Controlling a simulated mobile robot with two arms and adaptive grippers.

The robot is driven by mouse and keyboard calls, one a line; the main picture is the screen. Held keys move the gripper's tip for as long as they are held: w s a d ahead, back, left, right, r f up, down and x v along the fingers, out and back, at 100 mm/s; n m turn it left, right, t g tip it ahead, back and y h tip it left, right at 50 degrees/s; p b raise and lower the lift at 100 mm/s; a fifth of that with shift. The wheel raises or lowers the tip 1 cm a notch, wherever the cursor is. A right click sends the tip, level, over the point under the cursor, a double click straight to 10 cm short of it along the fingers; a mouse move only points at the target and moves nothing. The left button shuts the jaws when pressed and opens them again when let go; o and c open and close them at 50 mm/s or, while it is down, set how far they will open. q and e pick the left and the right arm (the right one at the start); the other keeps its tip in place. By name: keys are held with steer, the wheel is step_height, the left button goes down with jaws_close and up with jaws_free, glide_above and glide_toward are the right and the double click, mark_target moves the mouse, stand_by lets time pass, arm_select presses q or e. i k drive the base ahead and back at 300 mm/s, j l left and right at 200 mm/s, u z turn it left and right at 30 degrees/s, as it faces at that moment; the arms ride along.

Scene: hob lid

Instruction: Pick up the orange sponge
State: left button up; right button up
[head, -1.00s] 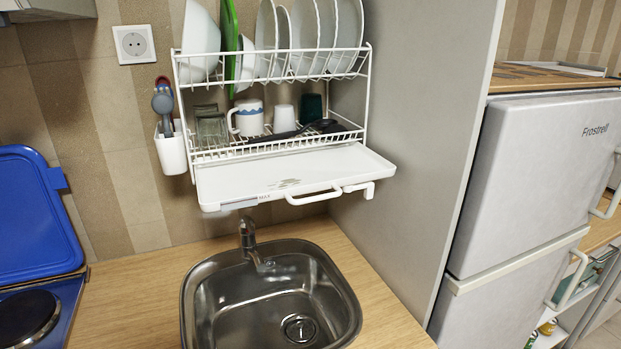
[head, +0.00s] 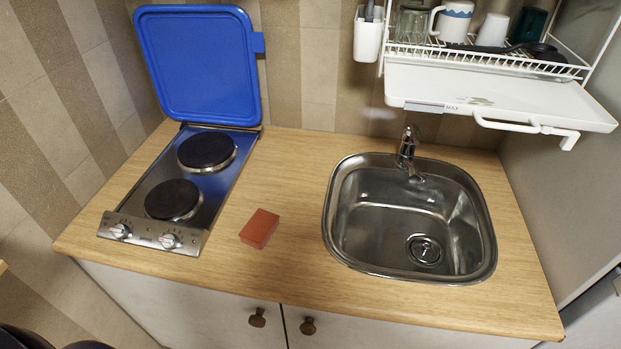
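The orange sponge (head: 259,228) is a small reddish-orange block. It lies flat on the wooden counter (head: 290,190) between the hob and the sink, near the counter's front edge. Nothing touches or covers it. Neither of my grippers shows in the head view.
The two-plate hob (head: 185,180) stands left of the sponge, its blue lid (head: 200,65) raised against the wall. The steel sink (head: 410,217) with its tap (head: 407,148) is to the right. A white dish rack (head: 490,65) hangs above the sink. The counter around the sponge is clear.

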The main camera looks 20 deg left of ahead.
mark_target(256, 233)
steer(key=u, duration=0.95)
